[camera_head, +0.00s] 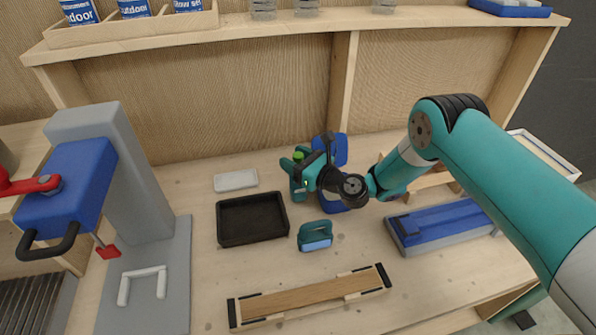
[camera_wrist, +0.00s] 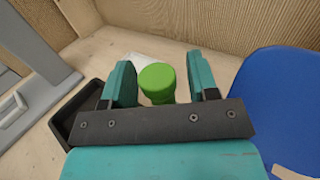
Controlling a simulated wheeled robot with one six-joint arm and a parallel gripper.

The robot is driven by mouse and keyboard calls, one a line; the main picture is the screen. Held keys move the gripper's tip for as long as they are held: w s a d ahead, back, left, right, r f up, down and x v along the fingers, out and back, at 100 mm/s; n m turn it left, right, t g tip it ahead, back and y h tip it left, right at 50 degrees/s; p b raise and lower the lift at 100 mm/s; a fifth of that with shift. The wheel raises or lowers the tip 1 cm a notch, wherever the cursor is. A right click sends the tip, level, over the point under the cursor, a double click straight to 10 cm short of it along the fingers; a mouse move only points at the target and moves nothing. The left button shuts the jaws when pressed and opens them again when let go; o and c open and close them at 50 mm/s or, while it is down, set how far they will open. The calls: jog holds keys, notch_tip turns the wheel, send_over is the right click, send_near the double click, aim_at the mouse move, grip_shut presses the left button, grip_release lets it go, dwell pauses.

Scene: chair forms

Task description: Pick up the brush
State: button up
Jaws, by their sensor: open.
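A bright green rounded object (camera_wrist: 157,82) stands between the two teal fingers of my gripper (camera_wrist: 160,84) in the wrist view. Its round top shows, with gaps to both fingers; its lower part is hidden. It may be the brush handle, but I cannot tell. In the head view the green top (camera_head: 298,156) shows beside my gripper (camera_head: 298,174), which is open at the back middle of the bench. A teal handled block with a light blue face (camera_head: 315,236) sits in front of my gripper, apart from it; I cannot tell whether it is a brush.
A black tray (camera_head: 222,228) and a white block (camera_head: 235,180) lie left of my gripper. A blue object (camera_head: 341,150) stands close behind it. A blue-grey block (camera_head: 440,222) lies right, a wooden fixture (camera_head: 312,297) in front. A blue-grey press (camera_head: 72,190) stands left.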

jog(key=shift+w+a, duration=0.25)
jog(key=shift+a, duration=0.05)
grip_shut()
jog(key=shift+r, duration=0.1)
